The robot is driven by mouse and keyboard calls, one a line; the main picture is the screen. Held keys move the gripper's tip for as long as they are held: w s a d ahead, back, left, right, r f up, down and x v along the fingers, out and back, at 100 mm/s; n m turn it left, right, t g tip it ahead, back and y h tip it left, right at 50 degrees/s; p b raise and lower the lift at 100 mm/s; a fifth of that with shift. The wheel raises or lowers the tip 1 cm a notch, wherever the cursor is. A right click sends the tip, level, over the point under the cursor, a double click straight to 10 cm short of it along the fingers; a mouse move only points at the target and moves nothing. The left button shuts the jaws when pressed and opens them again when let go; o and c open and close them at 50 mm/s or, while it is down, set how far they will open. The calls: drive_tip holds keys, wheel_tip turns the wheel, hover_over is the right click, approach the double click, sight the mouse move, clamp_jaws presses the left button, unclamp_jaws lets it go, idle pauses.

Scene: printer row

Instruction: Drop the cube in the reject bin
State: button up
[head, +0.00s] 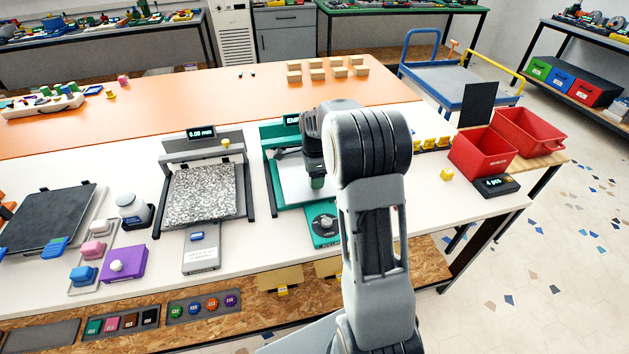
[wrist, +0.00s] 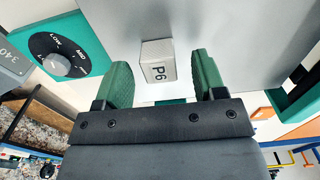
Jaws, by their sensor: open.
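In the wrist view a small grey cube (wrist: 158,64) marked "P6" sits on the pale bed (wrist: 240,30) of the teal printer (head: 323,222). My gripper (wrist: 163,75) is open, with a green finger pad on either side of the cube and gaps visible between. In the head view my gripper (head: 317,183) hangs over the printer bed, and the cube is hidden there. A red bin (head: 482,154) with small white lettering stands at the table's right end. A second red bin (head: 530,136) stands behind it. The lettering is too small to read surely.
A grey printer (head: 203,190) with a speckled bed stands left of the teal one. A counter display (head: 494,186) and a yellow piece (head: 446,175) lie before the red bin. Yellow pieces (head: 430,143) and a dark upright panel (head: 477,104) are near the bins.

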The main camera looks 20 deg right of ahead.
drive_tip(key=shift+f, duration=0.65)
drive_tip(key=c, duration=1.1)
drive_tip(key=shift+o, duration=0.2)
drive_tip(key=shift+r, duration=0.1)
